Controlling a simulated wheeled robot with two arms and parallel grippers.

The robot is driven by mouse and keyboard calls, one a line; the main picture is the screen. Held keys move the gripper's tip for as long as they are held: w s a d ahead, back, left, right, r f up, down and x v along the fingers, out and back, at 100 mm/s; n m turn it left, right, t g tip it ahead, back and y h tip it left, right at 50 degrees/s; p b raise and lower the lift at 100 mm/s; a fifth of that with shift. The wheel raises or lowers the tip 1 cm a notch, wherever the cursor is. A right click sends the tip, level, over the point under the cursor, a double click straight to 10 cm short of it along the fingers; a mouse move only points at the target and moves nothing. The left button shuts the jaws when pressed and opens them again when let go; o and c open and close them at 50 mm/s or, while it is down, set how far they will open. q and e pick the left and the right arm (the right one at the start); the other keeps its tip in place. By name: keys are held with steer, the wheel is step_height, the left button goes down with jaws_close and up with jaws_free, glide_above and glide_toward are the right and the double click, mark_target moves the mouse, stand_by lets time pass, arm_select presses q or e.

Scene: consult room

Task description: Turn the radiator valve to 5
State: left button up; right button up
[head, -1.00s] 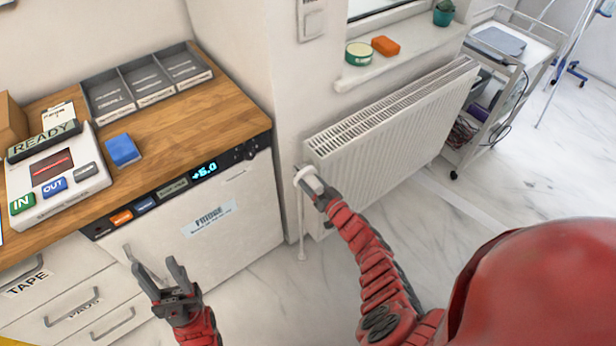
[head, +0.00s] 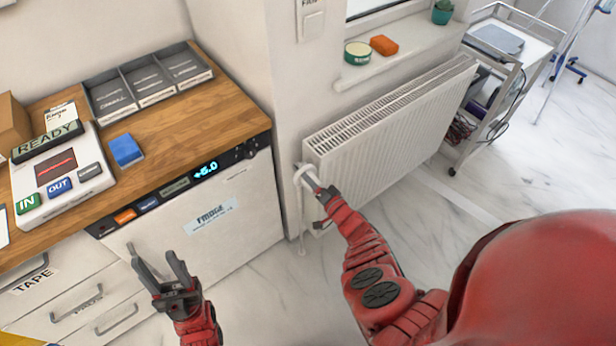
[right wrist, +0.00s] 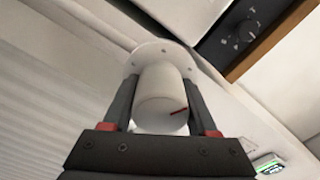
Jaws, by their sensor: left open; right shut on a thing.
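The white radiator (head: 385,135) is fixed to the wall under the window sill. Its round white valve (head: 303,173) is at the radiator's left end. In the right wrist view the valve (right wrist: 162,98) is a white cylinder with a red mark at its lower right and a wider dotted disc (right wrist: 163,58) behind it. My right gripper (head: 313,183) is shut on the valve, with one finger on each side in the right wrist view (right wrist: 160,105). The numbers on the valve cannot be read. My left gripper (head: 157,268) is open and empty in front of the fridge.
The fridge (head: 200,225) and wooden counter (head: 215,115) stand left of the radiator. On the counter are a READY device (head: 85,185), a blue block (head: 126,150) and a grey tray (head: 150,99). A trolley (head: 497,118) stands right of the radiator.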

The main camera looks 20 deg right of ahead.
stand_by(0.5)
steer(key=o, duration=1.4)
steer(key=shift+s+d, duration=0.1)
steer(key=shift+s, duration=0.1)
steer(key=p+v, duration=0.2)
steer(key=v, duration=1.5)
